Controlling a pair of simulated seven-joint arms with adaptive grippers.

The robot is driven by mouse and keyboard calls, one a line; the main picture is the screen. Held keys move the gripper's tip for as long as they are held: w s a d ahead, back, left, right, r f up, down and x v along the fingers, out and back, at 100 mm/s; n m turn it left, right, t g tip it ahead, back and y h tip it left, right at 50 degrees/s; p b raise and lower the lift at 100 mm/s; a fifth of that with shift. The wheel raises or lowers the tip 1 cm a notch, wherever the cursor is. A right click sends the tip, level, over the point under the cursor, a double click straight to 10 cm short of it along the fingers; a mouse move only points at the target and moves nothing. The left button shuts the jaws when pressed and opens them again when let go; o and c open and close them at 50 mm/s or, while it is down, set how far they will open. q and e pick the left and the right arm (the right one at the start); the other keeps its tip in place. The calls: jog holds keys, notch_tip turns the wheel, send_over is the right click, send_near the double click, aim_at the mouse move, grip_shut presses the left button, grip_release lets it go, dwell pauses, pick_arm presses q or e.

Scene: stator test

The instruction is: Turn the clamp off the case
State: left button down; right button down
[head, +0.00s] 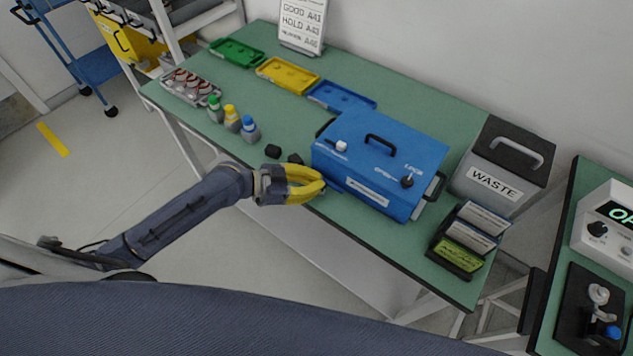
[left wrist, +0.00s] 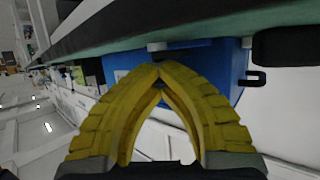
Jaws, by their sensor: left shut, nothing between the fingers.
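The blue case (head: 380,160) stands on the green table with a black handle on its lid. A white-knobbed clamp (head: 341,147) sits at the lid's left end. A second clamp (head: 407,181) with a black knob sits at the right end near the words LOCK and OPEN. My left gripper (head: 322,184), with yellow fingers, is shut and empty in front of the case's left front corner. In the left wrist view its fingertips (left wrist: 160,68) meet in front of the blue case (left wrist: 205,57). Whether they touch it I cannot tell. My right gripper is not in view.
A grey WASTE bin (head: 498,170) stands right of the case, with a card holder (head: 466,240) in front. Green, yellow and blue trays (head: 288,74) lie behind.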

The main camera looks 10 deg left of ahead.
pick_arm(q)
jog(key=shift+d+r+n, duration=0.15)
jog(key=shift+n, duration=0.15)
jog(key=shift+s+d+n+t+y, duration=0.15)
jog(key=shift+n+t+y, duration=0.45)
jog(key=shift+n+t, duration=0.3)
jog(key=shift+r+t+y, duration=0.1)
jog(key=shift+t+y, duration=0.2)
jog(key=shift+t, duration=0.1)
jog(key=shift+r+n, duration=0.1)
jog(key=shift+n, duration=0.3)
jog(key=c, duration=2.2)
grip_release()
jog(key=c, duration=1.7)
grip_release()
jog(key=shift+c, duration=0.2)
jog(key=o, duration=0.6)
jog(key=shift+f, duration=0.2)
